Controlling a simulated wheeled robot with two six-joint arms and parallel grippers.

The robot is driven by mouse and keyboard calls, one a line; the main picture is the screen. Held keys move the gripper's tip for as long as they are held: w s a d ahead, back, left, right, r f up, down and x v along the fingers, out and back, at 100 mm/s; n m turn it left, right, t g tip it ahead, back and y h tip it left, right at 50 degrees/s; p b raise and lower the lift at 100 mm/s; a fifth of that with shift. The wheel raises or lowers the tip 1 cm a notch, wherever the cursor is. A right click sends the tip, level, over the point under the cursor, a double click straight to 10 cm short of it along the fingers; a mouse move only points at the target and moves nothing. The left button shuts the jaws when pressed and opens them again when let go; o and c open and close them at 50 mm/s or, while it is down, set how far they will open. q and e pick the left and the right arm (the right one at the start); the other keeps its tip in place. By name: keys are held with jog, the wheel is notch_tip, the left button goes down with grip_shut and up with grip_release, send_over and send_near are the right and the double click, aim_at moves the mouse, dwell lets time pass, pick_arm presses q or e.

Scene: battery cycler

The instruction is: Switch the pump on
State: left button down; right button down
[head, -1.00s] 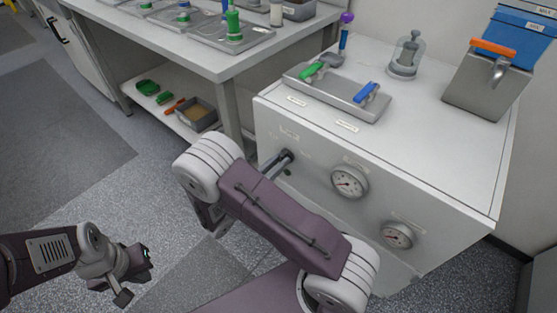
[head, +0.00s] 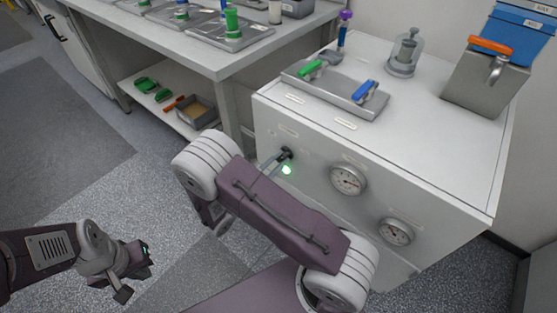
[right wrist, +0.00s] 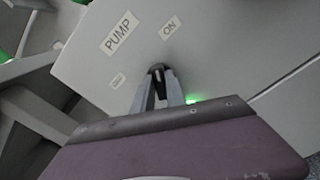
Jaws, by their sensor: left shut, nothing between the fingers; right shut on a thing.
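The pump switch is a small dark knob (head: 286,153) on the front of the white cabinet. It also shows in the right wrist view (right wrist: 157,73), below the PUMP label (right wrist: 117,34) and between the ON label (right wrist: 169,27) and a smaller label (right wrist: 117,81), probably OFF. My right gripper (head: 280,158) is shut on the knob, with its grey fingertips (right wrist: 157,84) on either side. A green light (head: 287,170) glows just below the knob. I cannot tell exactly which way the knob points. My left gripper (head: 145,257) is shut and empty, low over the floor at left.
A bench (head: 217,62) stands behind at left.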

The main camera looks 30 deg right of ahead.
jog(key=shift+f, duration=0.1)
dwell(0.3)
jog(key=c, duration=1.4)
grip_release()
jog(key=shift+o, duration=0.2)
jog(key=shift+s+a, duration=0.1)
jog(key=shift+a, duration=0.25)
jog(key=p+v, duration=0.2)
jog(key=v, duration=0.6)
jog(key=shift+s+a, duration=0.1)
jog(key=shift+s, duration=0.05)
